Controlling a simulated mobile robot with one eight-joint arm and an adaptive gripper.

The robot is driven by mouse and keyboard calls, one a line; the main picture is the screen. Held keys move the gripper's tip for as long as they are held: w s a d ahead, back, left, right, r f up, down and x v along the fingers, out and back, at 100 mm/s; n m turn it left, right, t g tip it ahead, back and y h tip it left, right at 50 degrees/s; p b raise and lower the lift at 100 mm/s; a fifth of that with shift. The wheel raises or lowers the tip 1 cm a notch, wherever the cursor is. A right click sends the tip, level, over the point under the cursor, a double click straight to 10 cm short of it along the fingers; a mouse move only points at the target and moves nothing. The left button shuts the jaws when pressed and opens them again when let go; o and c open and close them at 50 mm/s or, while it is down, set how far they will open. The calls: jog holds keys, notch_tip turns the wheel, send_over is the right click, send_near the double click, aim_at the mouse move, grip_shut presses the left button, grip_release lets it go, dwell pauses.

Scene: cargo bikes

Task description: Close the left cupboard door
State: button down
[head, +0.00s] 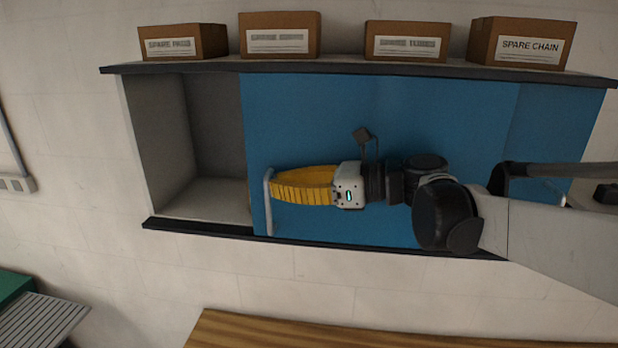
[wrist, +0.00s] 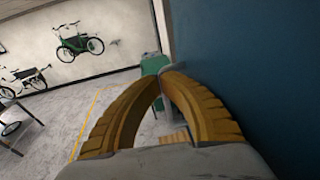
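The wall cupboard (head: 190,222) has a blue sliding door (head: 380,110) standing to the right, so its left end is open and shows an empty grey interior (head: 215,125). A pale upright bar handle (head: 268,222) is on the door's left edge. My gripper (head: 272,187) reaches in from the right along the door front, with its yellow fingers at the handle. In the wrist view the fingertips (wrist: 168,74) close together on the grey handle (wrist: 163,28), with the blue door (wrist: 260,60) close on the right. The fingers partly hide the handle.
Several cardboard boxes, one labelled SPARE CHAIN (head: 528,45), stand on the cupboard top. A second blue panel (head: 555,120) shows at the right end. A wooden surface (head: 300,332) lies below. Bikes (wrist: 80,42) are far off.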

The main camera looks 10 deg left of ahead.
jog(key=shift+a, duration=0.15)
jog(key=s+r+b+x, duration=0.1)
jog(key=r+b+x, duration=0.1)
jog(key=x, duration=1.2)
jog(key=s+a+r+b+x, duration=0.1)
jog(key=s+r+x, duration=0.1)
jog(key=x, duration=1.2)
jog(key=shift+s+a+r+b, duration=0.15)
jog(key=shift+a+r+b, duration=0.2)
jog(key=shift+a, duration=0.15)
